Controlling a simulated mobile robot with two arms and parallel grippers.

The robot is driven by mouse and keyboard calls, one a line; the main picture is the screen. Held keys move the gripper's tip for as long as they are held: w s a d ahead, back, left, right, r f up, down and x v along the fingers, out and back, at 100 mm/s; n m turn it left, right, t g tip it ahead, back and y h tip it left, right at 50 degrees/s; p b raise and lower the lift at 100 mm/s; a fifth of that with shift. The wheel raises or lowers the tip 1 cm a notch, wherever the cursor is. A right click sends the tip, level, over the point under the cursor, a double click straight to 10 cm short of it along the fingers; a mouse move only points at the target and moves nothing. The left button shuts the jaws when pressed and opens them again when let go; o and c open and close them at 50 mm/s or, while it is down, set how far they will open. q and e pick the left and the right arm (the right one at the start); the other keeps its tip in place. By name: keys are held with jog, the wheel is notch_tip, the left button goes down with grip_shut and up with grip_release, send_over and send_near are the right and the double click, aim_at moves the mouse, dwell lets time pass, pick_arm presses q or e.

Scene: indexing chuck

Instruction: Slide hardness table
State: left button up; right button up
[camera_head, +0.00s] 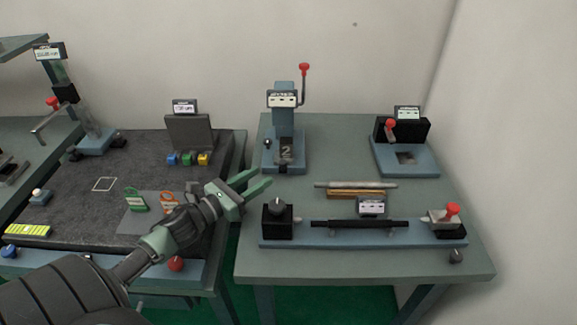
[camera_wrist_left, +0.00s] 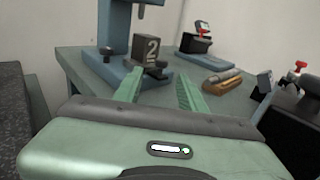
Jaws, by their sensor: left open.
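A blue-grey bench device (camera_head: 284,110) with a red-knobbed lever and a small sign stands at the back left of the right-hand table. A small dark knob is on the device's left side. I cannot tell for certain which part is the hardness table. My left gripper (camera_head: 260,181) is open and empty, in front of the device and apart from it. In the left wrist view its fingers (camera_wrist_left: 160,85) point toward the block. My right gripper is not seen.
A long blue fixture (camera_head: 362,240) with a dark bar lies along the front of the right-hand table. Metal and wooden bars (camera_head: 356,190) lie behind it. Another device (camera_head: 404,147) stands at the back right. A dark mat (camera_head: 60,200) with several small items is at left.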

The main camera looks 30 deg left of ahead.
aim_at(280, 163)
pick_arm(q)
jog(key=shift+w+r, duration=0.15)
jog(key=shift+r, duration=0.1)
jog(key=x, duration=0.1)
jog(key=p+x, duration=0.1)
jog(key=x, duration=0.1)
jog(key=shift+r, duration=0.25)
jog(key=x, duration=0.2)
jog(key=shift+w+d+f+p, duration=0.15)
jog(key=shift+w+p, duration=0.15)
jog(key=shift+p, duration=0.05)
jog(key=shift+w+d, duration=0.15)
jog(key=shift+w, duration=0.3)
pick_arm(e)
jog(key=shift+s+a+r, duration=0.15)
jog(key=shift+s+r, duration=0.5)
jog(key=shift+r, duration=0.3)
pick_arm(q)
grip_shut()
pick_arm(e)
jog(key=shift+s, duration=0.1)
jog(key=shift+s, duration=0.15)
